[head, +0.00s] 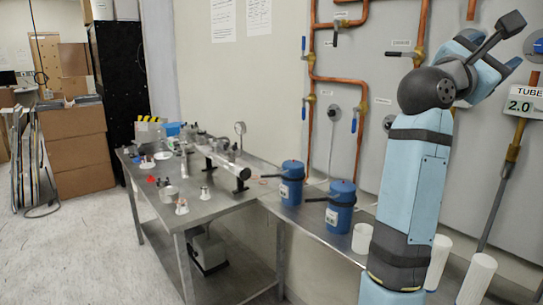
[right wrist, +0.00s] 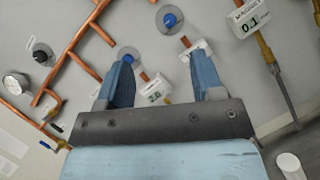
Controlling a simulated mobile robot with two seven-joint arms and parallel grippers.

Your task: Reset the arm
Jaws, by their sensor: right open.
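My right arm rises on the right side of the head view, with its right gripper (head: 494,50) raised in front of the wall panel. In the right wrist view the two blue fingers of the right gripper (right wrist: 161,62) stand apart, with nothing between them. They point toward the grey wall panel (right wrist: 215,85) and its pipes. My left gripper is in neither view.
Copper pipes (head: 311,98) with blue valve handles run along the wall. A metal table (head: 225,205) carries several small parts and a metal tube assembly. Blue canisters (head: 340,206) and white cylinders (head: 477,279) stand on the bench. Cardboard boxes (head: 75,140) are at far left.

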